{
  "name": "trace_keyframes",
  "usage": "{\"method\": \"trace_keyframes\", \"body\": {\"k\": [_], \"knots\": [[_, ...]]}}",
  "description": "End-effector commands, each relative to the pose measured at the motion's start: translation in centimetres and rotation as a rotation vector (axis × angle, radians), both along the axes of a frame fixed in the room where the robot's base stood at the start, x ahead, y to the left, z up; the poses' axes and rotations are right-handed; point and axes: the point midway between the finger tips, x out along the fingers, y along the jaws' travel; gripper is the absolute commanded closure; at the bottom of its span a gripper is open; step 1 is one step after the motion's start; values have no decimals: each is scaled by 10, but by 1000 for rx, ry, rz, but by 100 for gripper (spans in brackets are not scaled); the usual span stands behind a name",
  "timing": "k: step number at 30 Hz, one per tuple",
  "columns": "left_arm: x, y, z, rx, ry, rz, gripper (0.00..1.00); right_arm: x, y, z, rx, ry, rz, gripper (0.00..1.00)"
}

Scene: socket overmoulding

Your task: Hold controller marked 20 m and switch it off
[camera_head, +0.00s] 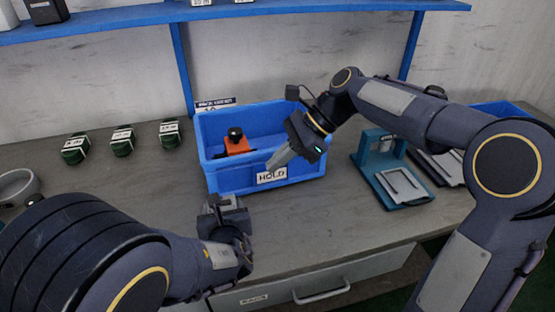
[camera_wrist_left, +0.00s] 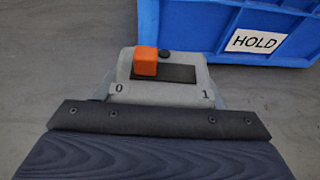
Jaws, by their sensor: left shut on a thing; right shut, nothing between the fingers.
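The grey controller (camera_wrist_left: 172,95) is in the left wrist view, with an orange switch knob (camera_wrist_left: 145,61) in a dark slot. The knob sits at the left end, on the side of the "0"; a "1" is printed at the right. I see no "20 m" marking on it. My left gripper (camera_head: 224,208) is shut on the controller in front of the blue bin; in the head view the arm partly hides it. My right gripper (camera_head: 277,160) is shut and empty, its tip by the bin's front wall, apart from the controller.
The blue bin (camera_head: 215,176) labelled HOLD contains an orange item (camera_head: 237,146) with a black top. Several dark green labelled items (camera_head: 122,143) stand at the left. A teal stand (camera_head: 390,180) is at the right.

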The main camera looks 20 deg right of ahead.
Motion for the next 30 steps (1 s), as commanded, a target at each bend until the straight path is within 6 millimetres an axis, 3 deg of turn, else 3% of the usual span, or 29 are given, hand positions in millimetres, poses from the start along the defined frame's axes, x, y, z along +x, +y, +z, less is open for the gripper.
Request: {"method": "trace_keyframes", "body": {"k": [8,9,15,25,30], "knots": [[0,0,0,0,-1,0,64,0,0,0,0,0,0,100],[0,0,0,0,-1,0,37,0,0,0,0,0,0,100],[0,0,0,0,0,0,13,0,0,0,0,0,0,100],[-4,-1,2,-1,-1,-1,13,0,0,0,0,0,0,100],[-27,-1,12,-4,0,-4,13,0,0,0,0,0,0,100]]}}
